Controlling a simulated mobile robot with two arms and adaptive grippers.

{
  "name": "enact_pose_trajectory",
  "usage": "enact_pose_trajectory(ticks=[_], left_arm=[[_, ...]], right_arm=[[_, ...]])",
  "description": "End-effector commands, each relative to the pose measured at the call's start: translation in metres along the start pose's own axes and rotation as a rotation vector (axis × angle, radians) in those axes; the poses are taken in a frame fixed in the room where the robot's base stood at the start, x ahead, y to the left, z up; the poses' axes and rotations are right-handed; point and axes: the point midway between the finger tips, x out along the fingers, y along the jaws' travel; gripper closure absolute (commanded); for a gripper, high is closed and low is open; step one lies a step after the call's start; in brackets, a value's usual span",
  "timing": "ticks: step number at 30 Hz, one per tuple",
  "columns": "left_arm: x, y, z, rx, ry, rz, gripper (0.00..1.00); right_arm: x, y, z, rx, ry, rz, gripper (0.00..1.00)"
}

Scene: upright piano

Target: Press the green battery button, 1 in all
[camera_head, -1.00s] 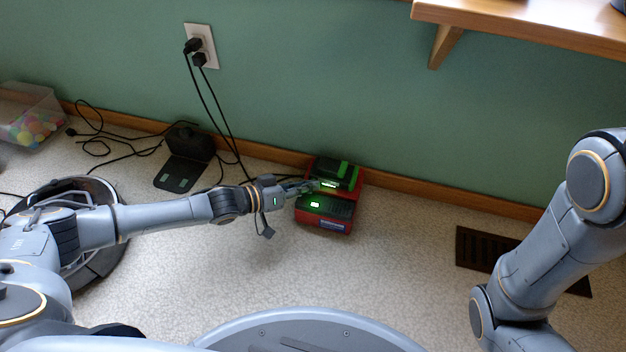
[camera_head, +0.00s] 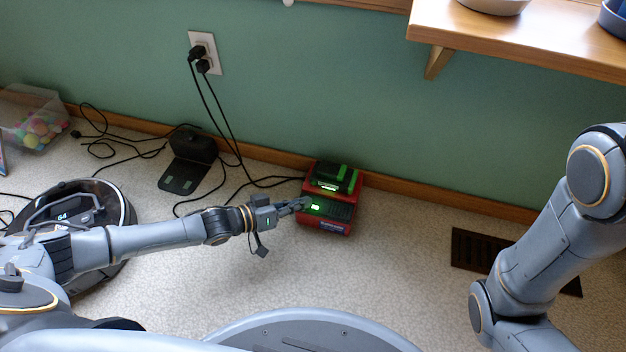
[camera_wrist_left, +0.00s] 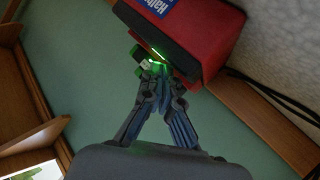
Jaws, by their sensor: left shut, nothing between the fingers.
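A red and black charger (camera_head: 341,226) stands on the floor against the wall, with a black and green battery (camera_head: 345,177) on its back part. A green light glows on the battery's front edge (camera_head: 325,187), and a brighter one (camera_head: 315,207) on the charger's dark front. My left gripper (camera_head: 307,203) is shut and empty at the charger's left side, tips close to the brighter light. In the left wrist view, the fingertips (camera_wrist_left: 153,66) meet near a green glow (camera_wrist_left: 159,54) by the red charger body (camera_wrist_left: 211,38). I cannot tell whether they touch. My right gripper is out of view.
Black cables run from the wall outlet (camera_head: 204,53) along the floor. A black dock (camera_head: 188,165), robot vacuum (camera_head: 105,200) and bin of coloured balls (camera_head: 35,125) are left. A floor vent (camera_head: 480,249) and wooden shelf (camera_head: 530,40) are right. Floor before the charger is clear.

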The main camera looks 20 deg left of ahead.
Motion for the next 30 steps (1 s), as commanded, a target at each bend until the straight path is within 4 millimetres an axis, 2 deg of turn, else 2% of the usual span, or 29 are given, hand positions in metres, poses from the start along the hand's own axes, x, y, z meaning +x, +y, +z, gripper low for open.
enact_pose_trajectory(ticks=[3,9,30], left_arm=[[-0.010,0.009,0.004,-0.003,-0.002,0.000,1.00],[-0.019,0.015,0.012,0.000,0.000,0.000,1.00],[-0.020,0.014,0.014,0.001,0.001,0.000,1.00]], right_arm=[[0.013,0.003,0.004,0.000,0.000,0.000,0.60],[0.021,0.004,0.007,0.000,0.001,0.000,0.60],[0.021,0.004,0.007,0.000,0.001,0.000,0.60]])
